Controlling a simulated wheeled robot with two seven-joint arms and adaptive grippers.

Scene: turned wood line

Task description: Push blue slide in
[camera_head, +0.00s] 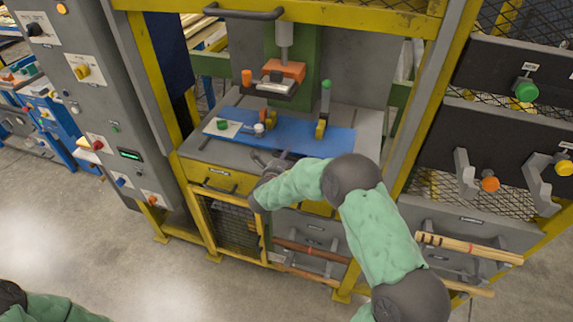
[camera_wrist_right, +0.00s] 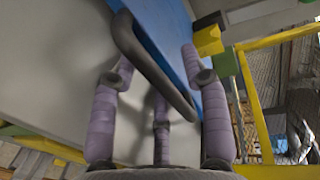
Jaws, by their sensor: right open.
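The blue slide (camera_head: 338,141) is a flat blue plate on the grey machine table, under the press head. It also shows in the wrist view (camera_wrist_right: 165,28), with a dark bar handle (camera_wrist_right: 150,65) along its edge. My right gripper (camera_head: 272,163) is at the front edge of the slide. In the wrist view its purple fingers (camera_wrist_right: 160,95) are spread and open, with the handle lying between them. I cannot tell whether any finger touches the handle. My left gripper is out of view; only part of the left arm shows at the lower left.
An orange press head (camera_head: 286,72) hangs above the slide. A green-knobbed lever (camera_head: 325,98) and yellow blocks stand on the slide. Yellow frame posts (camera_head: 152,85) flank the opening. A control cabinet (camera_head: 85,90) stands left; turned wood pieces (camera_head: 470,248) rest at right.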

